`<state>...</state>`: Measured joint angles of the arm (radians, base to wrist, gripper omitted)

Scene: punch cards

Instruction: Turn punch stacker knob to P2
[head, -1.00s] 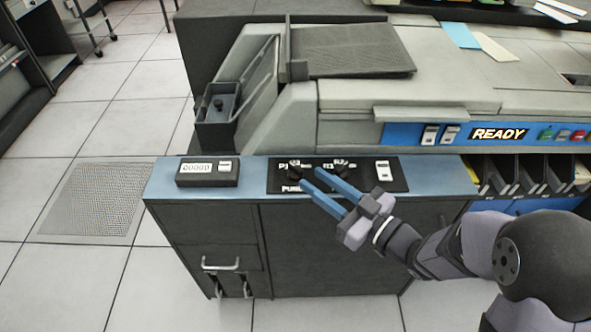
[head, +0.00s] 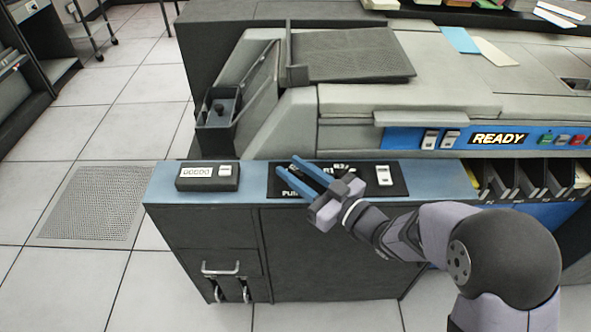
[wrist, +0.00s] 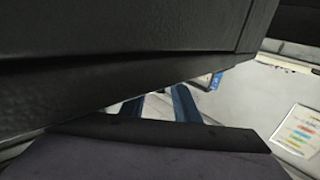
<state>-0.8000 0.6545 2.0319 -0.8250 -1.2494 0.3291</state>
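The black control panel (head: 399,187) lies on the blue top of the cabinet. Its left label reads "PUN…" and part of an "R3/" label shows on the right. My gripper (head: 288,163) has two blue fingers spread apart, reaching over the left, punch side of the panel. The fingers cover the punch stacker knob and most of its position labels, so its setting and any contact cannot be seen. The right knob is largely hidden by my gripper. In the wrist view, my two fingers (wrist: 167,104) show apart, partly behind a dark edge; no knob is visible there.
A counter box (head: 207,177) sits left of the panel. A white switch (head: 384,175) is at the panel's right. The grey machine with a lit READY sign (head: 499,139) rises behind. Card bins (head: 520,180) are at right. Floor is open at left.

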